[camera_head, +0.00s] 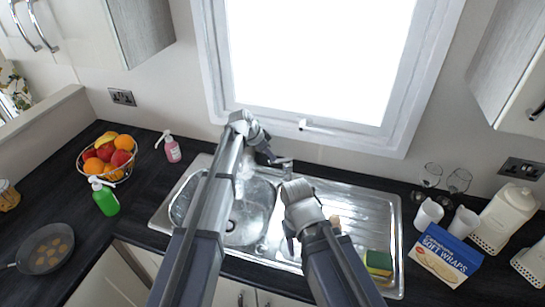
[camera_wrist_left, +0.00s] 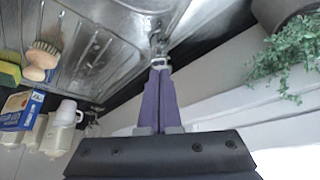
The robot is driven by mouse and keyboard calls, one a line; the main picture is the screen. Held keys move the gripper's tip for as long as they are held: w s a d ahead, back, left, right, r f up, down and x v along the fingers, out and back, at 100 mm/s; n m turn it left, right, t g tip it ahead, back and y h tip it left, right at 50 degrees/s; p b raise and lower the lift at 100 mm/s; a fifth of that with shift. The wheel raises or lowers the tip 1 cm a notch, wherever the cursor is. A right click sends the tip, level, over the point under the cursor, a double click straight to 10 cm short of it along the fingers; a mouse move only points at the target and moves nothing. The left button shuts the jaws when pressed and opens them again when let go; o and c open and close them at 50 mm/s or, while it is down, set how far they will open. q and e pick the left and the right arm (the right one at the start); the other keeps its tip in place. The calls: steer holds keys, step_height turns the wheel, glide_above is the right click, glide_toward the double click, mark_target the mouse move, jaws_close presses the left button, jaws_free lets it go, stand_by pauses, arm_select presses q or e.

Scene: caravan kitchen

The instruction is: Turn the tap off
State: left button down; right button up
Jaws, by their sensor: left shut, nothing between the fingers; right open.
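The chrome tap (camera_head: 287,167) stands at the back edge of the steel sink (camera_head: 262,195), below the window. It also shows in the left wrist view (camera_wrist_left: 157,44), just beyond my fingertips. My left gripper (camera_head: 268,158) is shut and empty, close beside the tap in the head view. In the left wrist view its purple fingers (camera_wrist_left: 160,68) are together, with the tips at or very near the tap; I cannot tell whether they touch. My right gripper (camera_head: 291,242) is open, low over the front of the sink, partly hidden by its own wrist. Whether water runs is unclear.
A sponge (camera_head: 378,262) and a brush (camera_head: 335,222) lie on the drainer. A blue box (camera_head: 445,256), white mugs (camera_head: 428,214) and glasses (camera_head: 458,181) stand to the right. Soap bottles (camera_head: 104,198), a fruit basket (camera_head: 108,158) and a pan (camera_head: 45,249) are at left.

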arm_select(q)
steer(key=shift+s+a+f+t+h+b, duration=0.15)
steer(key=shift+s+a+f+h+b, duration=0.1)
steer(key=shift+f+b, duration=0.2)
steer(key=shift+s+a+f+t+h+b, duration=0.15)
steer(key=shift+a+f+h+b, duration=0.1)
steer(key=shift+f+b, duration=0.2)
steer(key=shift+s+a+f+b, duration=0.1)
steer(key=shift+a+f+b, duration=0.1)
steer(key=shift+b, duration=0.2)
arm_select(e)
step_height(320, 180, down, 4)
steer(key=shift+r, duration=0.25)
arm_select(q)
steer(key=shift+d+r+p, duration=0.1)
steer(key=shift+r+p, duration=0.4)
steer(key=shift+p, duration=0.1)
steer(key=p+v, duration=1)
steer(key=v, duration=0.2)
steer(key=shift+w+d+r+p, duration=0.2)
steer(key=shift+d+r+p, duration=0.1)
steer(key=shift+r, duration=0.1)
arm_select(e)
step_height(320, 180, up, 12)
steer(key=a, duration=0.1)
steer(key=shift+a+f, duration=0.2)
steer(key=shift+f, duration=0.05)
